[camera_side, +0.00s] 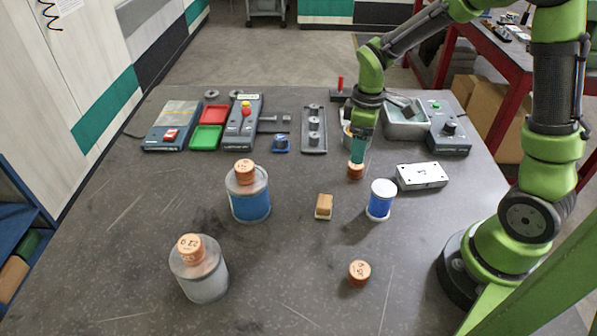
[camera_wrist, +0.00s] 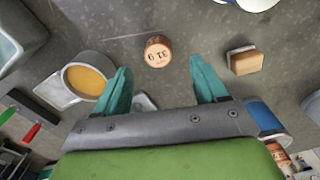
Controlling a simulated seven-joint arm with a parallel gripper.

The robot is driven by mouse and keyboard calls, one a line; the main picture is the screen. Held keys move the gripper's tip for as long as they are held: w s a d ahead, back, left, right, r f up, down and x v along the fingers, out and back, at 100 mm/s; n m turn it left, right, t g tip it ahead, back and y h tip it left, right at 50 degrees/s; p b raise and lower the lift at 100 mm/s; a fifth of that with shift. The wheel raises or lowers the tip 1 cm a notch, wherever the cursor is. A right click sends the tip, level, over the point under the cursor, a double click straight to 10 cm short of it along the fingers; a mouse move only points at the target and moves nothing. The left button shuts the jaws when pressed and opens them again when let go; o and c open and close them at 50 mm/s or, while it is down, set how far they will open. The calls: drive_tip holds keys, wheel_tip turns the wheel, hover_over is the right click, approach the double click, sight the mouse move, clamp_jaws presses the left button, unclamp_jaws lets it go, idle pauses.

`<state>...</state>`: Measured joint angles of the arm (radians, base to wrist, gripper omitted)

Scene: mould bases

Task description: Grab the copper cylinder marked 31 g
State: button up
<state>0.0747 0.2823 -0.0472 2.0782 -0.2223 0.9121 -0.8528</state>
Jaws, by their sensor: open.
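The copper cylinder marked 31 g (camera_wrist: 157,52) stands on the dark table, its mark readable in the wrist view. In the side view the copper cylinder (camera_side: 356,172) is just below my gripper (camera_side: 358,157), which partly covers it. In the wrist view my gripper (camera_wrist: 160,68) is open, with its teal fingers on either side of the cylinder's line and the cylinder just past the tips. Nothing is held. Other copper cylinders are a loose one (camera_side: 359,273) near the front, one on the blue jar (camera_side: 245,168) and one on the grey jar (camera_side: 190,246).
A wooden block (camera_side: 324,206) and a white-topped blue container (camera_side: 381,201) stand close by. A white box (camera_side: 422,176) lies to the right. A cup with orange contents (camera_wrist: 88,80) is close behind. Trays and devices line the back. The front middle is mostly clear.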

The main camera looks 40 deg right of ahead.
sight(355, 169)
drive_tip(key=f, duration=0.7)
drive_tip(key=shift+w+f, duration=0.15)
drive_tip(key=shift+w, duration=0.2)
drive_tip(key=shift+c, duration=0.3)
clamp_jaws()
